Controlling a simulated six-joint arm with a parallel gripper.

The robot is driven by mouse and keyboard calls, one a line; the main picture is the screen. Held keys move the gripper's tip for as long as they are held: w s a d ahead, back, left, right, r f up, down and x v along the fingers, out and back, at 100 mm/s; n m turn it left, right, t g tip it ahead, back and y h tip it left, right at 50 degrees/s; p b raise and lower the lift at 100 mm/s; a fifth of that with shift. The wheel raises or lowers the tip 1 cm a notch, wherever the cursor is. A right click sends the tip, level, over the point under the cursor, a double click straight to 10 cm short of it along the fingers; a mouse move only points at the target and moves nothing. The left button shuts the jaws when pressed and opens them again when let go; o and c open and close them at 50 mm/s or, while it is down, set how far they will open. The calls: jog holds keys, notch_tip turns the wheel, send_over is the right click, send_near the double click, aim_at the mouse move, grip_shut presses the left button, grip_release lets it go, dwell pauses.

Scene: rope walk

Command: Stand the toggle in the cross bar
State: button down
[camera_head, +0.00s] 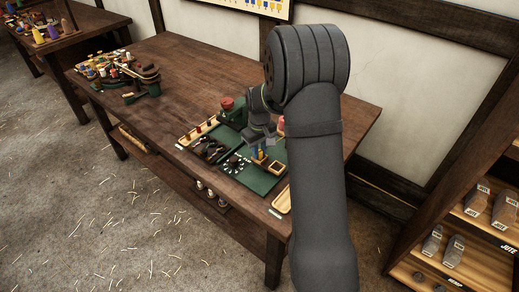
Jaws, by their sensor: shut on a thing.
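My gripper (262,147) points down over the green mat on the bench and is small in the head view. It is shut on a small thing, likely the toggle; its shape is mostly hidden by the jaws. I cannot make out the cross bar for certain among the small parts under and beside my gripper.
The green mat (262,182) has a bare part at the front. Dark parts with pale pieces (236,163) lie left of my gripper, and a small wooden square tray (276,168) lies right. A green block with a red top (228,104) stands behind. A wooden tray (283,200) lies at the right.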

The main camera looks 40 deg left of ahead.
jog(key=c, duration=1.2)
grip_release()
jog(key=shift+c, duration=0.2)
notch_tip(320, 180, up, 12)
jog(key=shift+r, duration=0.15)
notch_tip(320, 180, up, 5)
send_over(260, 151)
jog(key=shift+s, duration=0.15)
notch_tip(260, 151, down, 16)
jog(key=shift+r, duration=0.1)
